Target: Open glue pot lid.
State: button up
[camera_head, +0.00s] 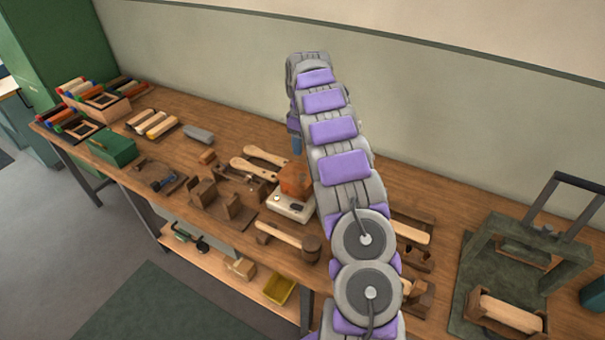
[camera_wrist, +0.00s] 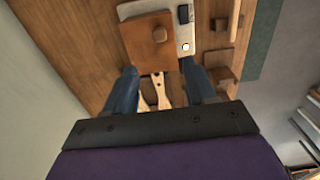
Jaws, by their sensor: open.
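The glue pot (camera_head: 296,181) is a copper-brown box on a white heater base (camera_head: 290,206), near the middle of the bench and partly behind my arm. In the head view my arm hides most of the gripper.
Wooden paddle-like handles (camera_head: 262,158) lie behind the pot, and a mallet (camera_head: 290,238) lies in front. Wooden blocks (camera_head: 218,198) stand to the left. A dark press frame (camera_head: 525,250) stands at the right. The wall runs along the bench's back edge.

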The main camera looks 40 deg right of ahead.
aim_at(303, 175)
notch_tip(303, 175, down, 14)
jog(key=shift+d+r+b, duration=0.1)
jog(key=shift+r+b, duration=0.05)
jog(key=shift+b, duration=1)
jog(key=shift+c, duration=0.2)
grip_shut()
